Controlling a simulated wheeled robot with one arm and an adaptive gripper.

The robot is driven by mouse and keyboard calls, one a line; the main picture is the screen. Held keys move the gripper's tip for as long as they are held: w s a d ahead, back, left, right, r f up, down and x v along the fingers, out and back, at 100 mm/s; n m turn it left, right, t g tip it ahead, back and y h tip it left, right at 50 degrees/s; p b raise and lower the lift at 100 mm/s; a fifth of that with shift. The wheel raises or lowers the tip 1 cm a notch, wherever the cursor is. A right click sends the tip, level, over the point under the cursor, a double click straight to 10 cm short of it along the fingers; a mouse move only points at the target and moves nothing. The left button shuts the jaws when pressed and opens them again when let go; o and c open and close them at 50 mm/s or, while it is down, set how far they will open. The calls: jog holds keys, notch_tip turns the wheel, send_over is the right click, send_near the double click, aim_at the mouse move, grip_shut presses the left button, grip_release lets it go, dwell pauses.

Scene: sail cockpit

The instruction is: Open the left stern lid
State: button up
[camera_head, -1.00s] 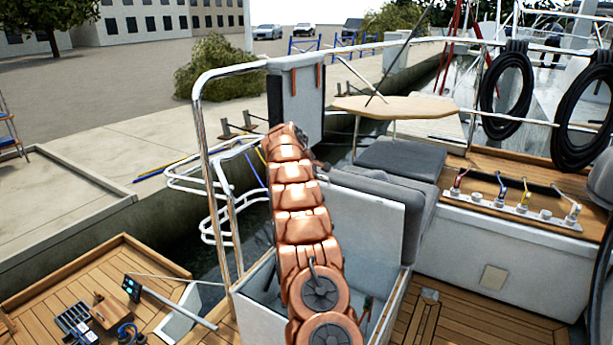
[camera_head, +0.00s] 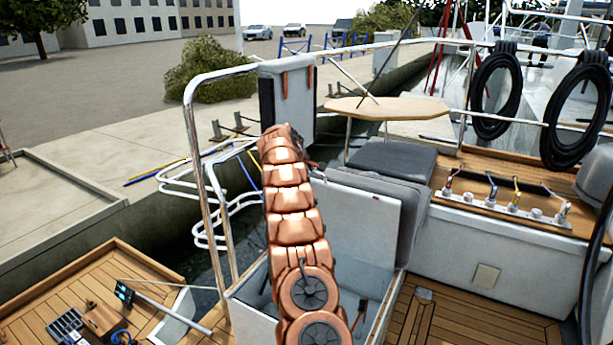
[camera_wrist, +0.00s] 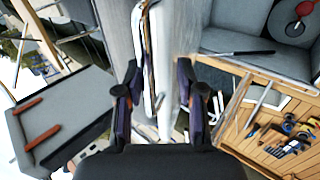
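A stern lid with a grey cushion (camera_head: 408,215) and white underside (camera_head: 362,228) stands raised in the head view. The white locker (camera_head: 250,312) in front of it is open, with part of its inside showing. My copper arm crosses in front of the locker and lid and hides part of both. My gripper is mostly hidden behind the arm's far end in the head view. In the wrist view, my gripper (camera_wrist: 157,78) has its dark fingers spread apart. Rail tubing and a pale surface show between and beyond them; I see nothing held.
A metal rail (camera_head: 203,170) rises left of the arm, with a grey panel with orange straps (camera_head: 302,105) beside it. This panel also shows in the wrist view (camera_wrist: 70,112). A small wooden table (camera_head: 390,107) stands behind. Wooden deck (camera_head: 480,318) is clear at right.

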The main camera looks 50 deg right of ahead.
jog(key=shift+s, duration=0.1)
jog(key=v, duration=1.2)
dwell(0.4)
dwell(0.4)
